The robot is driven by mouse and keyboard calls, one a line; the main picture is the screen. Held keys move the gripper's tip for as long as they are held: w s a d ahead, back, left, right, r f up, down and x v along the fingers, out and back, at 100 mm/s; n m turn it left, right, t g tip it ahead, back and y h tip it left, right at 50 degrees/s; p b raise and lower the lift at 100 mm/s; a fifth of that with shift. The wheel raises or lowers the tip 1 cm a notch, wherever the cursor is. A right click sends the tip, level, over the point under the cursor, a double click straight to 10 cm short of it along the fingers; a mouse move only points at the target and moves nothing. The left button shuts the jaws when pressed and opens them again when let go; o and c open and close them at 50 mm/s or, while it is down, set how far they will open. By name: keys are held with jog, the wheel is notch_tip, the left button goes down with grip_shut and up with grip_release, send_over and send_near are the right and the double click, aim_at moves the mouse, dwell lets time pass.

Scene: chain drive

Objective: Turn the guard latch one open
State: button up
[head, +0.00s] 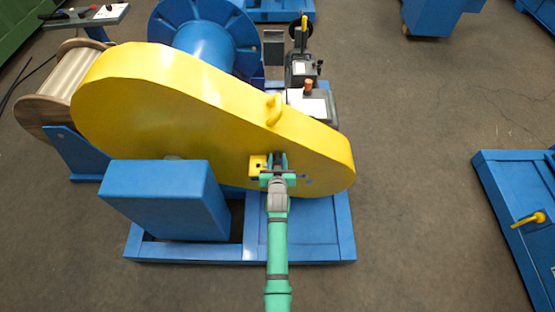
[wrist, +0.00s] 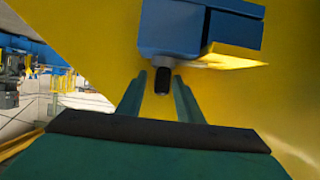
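The large yellow guard (head: 190,105) fills the middle of the head view. My gripper (head: 277,172) is at its front face, beside a small yellow part (head: 256,161) with a dark spot. In the wrist view, a blue block (wrist: 195,30) stands against the yellow guard (wrist: 90,30), with a short dark pin (wrist: 162,82) under it and a thin yellow piece (wrist: 235,59) at its right. The green fingers of my gripper (wrist: 159,78) are apart, one on each side of the pin. I cannot tell whether they touch it. The latch is mostly hidden by my gripper in the head view.
A blue box (head: 165,190) and blue base frame (head: 325,225) stand below the guard. A yellow handle (head: 273,108) sticks out on the guard's upper edge. A cable reel (head: 65,85) is at left. The floor (head: 415,180) at right is clear up to a blue bench (head: 515,195).

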grip_shut()
jog(key=shift+m+h, duration=0.7)
jog(key=shift+h, duration=0.1)
jog(key=shift+m+g+h, duration=0.3)
jog(key=shift+m+h, duration=0.8)
jog(key=shift+h, duration=0.2)
jog(key=m+g+h, duration=0.1)
jog(key=m+h, duration=0.1)
jog(key=m+g+h, duration=0.1)
jog(key=m+h, duration=0.1)
jog(key=shift+w+a+g+h, duration=0.1)
jog(key=shift+w+g+h, duration=0.05)
jog(key=shift+g+h, duration=0.15)
jog(key=m+g+h, duration=0.3)
jog(key=m+g, duration=0.1)
jog(key=shift+m, duration=0.4)
jog(key=shift+m+g+h, duration=0.5)
jog(key=shift+m+g, duration=0.6)
jog(key=shift+g, duration=0.1)
jog(key=shift+d+f+m+g, duration=0.1)
jog(key=shift+d+m+g, duration=0.1)
jog(key=shift+m+g, duration=0.15)
